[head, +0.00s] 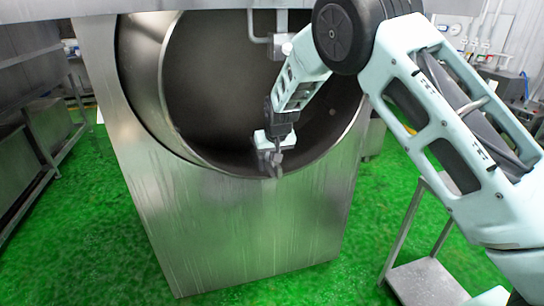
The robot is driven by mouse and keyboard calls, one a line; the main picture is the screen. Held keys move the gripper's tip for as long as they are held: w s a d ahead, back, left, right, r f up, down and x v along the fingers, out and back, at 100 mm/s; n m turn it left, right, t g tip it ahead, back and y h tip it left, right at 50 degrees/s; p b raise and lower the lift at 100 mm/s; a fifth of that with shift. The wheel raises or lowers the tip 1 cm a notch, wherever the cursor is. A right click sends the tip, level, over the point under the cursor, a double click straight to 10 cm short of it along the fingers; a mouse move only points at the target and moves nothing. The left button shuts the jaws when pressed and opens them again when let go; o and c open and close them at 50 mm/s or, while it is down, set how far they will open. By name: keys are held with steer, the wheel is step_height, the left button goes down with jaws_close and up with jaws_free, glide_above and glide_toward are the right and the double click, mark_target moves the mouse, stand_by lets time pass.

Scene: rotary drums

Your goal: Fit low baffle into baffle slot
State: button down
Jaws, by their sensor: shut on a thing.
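My gripper (272,150) reaches down into the open mouth of the large steel drum (225,80), near the lower right of its rim. It is shut on a small grey metal piece, seemingly the low baffle (271,165), which hangs below the fingers. The baffle is small and dark in this view, so its exact shape and tilt are hard to tell. It overlaps the lower rim of the drum in the picture; I cannot tell whether they touch. The baffle slot cannot be made out; the drum's inside is dark and partly hidden by my arm.
The drum's steel front panel (240,225) stands on the green floor (110,250). A pipe and bracket (281,42) hang at the top of the opening. A low metal stand (425,280) is at the lower right, and steel benches (45,135) line the left.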

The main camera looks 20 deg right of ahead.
steer(key=shift+w+r, duration=0.15)
steer(key=shift+w, duration=0.6)
steer(key=c, duration=1.3)
jaws_free()
steer(key=shift+w, duration=0.15)
